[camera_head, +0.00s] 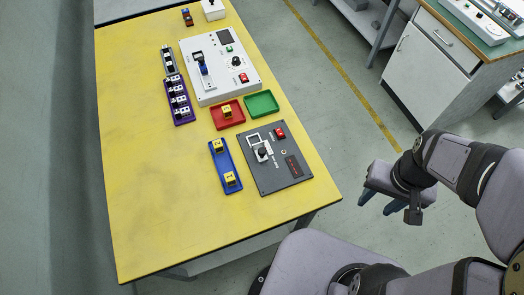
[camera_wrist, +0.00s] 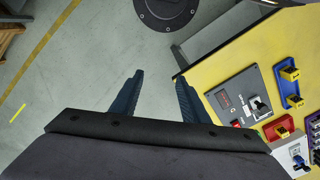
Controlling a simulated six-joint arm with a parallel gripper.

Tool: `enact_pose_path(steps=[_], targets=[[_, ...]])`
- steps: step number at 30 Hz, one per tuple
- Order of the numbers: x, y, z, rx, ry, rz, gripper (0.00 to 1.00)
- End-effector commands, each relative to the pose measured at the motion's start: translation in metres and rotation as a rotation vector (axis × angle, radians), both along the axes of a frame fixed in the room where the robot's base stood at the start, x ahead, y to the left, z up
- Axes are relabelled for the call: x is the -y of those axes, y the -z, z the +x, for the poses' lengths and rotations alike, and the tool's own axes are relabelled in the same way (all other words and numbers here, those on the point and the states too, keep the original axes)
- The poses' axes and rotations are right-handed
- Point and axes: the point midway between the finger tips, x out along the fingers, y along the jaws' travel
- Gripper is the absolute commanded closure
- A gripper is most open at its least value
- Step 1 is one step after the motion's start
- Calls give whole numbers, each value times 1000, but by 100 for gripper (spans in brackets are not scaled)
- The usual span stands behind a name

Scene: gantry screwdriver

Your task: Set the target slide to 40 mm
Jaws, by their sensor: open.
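My gripper (camera_head: 379,203) hangs over the floor to the right of the yellow table, apart from everything. In the wrist view my gripper (camera_wrist: 160,88) has its two blue fingers spread, with nothing between them. A white panel (camera_head: 213,47) on the table carries a slot with a blue-handled slide (camera_head: 203,68), a dark screen, a knob and a red switch. A dark grey panel (camera_head: 270,182) at the table's near right has a black knob (camera_head: 263,153) in a pale frame, a red switch and a dark display. Which slide is the target and its reading cannot be told.
The yellow table (camera_head: 140,130) is clear on its left and near side. A blue tray (camera_head: 220,165) holds yellow blocks. A red tray (camera_head: 237,117) holds a yellow block; a green tray (camera_head: 262,104) looks empty. A purple rack (camera_head: 177,100) stands left of the white panel.

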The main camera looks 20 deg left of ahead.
Motion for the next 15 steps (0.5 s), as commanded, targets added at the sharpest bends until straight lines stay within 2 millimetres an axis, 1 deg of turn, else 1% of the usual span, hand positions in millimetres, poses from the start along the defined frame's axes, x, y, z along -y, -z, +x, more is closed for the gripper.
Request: enact_pose_path(steps=[10,11,15], targets=[[0,0,0,0,0,0,58],[0,0,0,0,0,0,62],[-4,1,0,0,-17,0,62]])
